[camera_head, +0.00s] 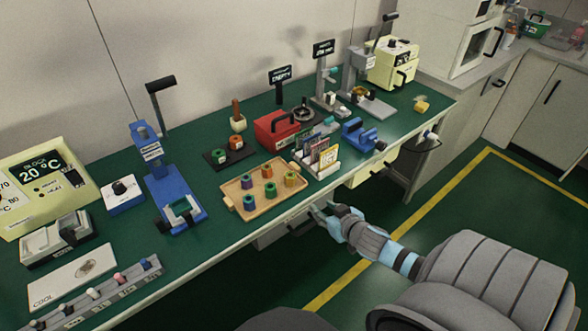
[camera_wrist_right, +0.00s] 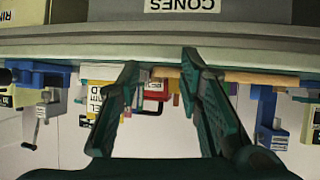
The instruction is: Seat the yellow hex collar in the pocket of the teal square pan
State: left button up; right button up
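A tan wooden tray (camera_head: 232,202) on the green bench holds several small coloured collars. The yellow-orange collar (camera_head: 291,179) stands at the tray's right side. Others there are purple, blue and green, and another yellowish one stands at the back. I cannot make out which piece is the teal square pan, or its pocket. My right gripper (camera_head: 319,212) is open and empty in front of the bench edge, right of the tray. In the right wrist view its fingers (camera_wrist_right: 160,68) stand apart with nothing between them. My left gripper is not in view.
A white rack of cards (camera_head: 318,168) and a blue vise (camera_head: 361,134) stand right of the tray. A blue press (camera_head: 178,195) stands left, a red box (camera_head: 275,129) behind. The bench edge and a drawer labelled CONES (camera_wrist_right: 187,12) are close to my right gripper.

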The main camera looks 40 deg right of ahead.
jog(key=t, duration=0.2)
send_near(288, 175)
jog(key=shift+y, duration=0.4)
jog(key=b+x, duration=0.2)
jog(key=x, duration=0.1)
jog(key=b+x, duration=0.5)
jog(key=shift+w+d, duration=0.25)
jog(key=shift+d, duration=0.15)
jog(key=shift+w+f, duration=0.1)
jog(key=shift+w, duration=0.1)
jog(key=shift+c, duration=0.4)
grip_shut()
